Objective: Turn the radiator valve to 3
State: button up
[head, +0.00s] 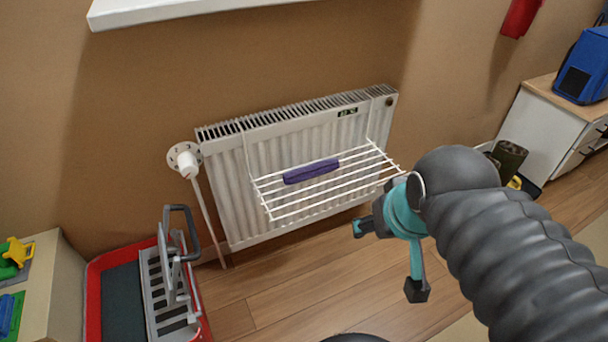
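The radiator valve (189,166) is a white knob on a round pale dial plate at the radiator's upper left corner. The marks on the dial are too small to read surely, so I cannot tell its setting. A white pipe runs down from it to the floor. The white ribbed radiator (225,188) stands against the brown wall. My gripper (387,260), dark with teal parts, is at the lower right, in front of the radiator's right end. Its two fingers are spread apart with nothing between them. It is well to the right of the valve, touching nothing visible.
A white wire rack (330,187) juts from the radiator, holding a folded purple cloth (311,171). A red tray (95,290) with a grey metal rack stands below the valve. A white shelf (180,8) overhangs above. Wooden floor (290,290) is clear in front.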

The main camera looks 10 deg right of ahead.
aim_at(187, 162)
jog(key=z, duration=0.05)
jog(key=k, duration=0.5)
jog(key=z, duration=0.45)
jog(key=i, duration=0.65)
jog(key=u, duration=1.25)
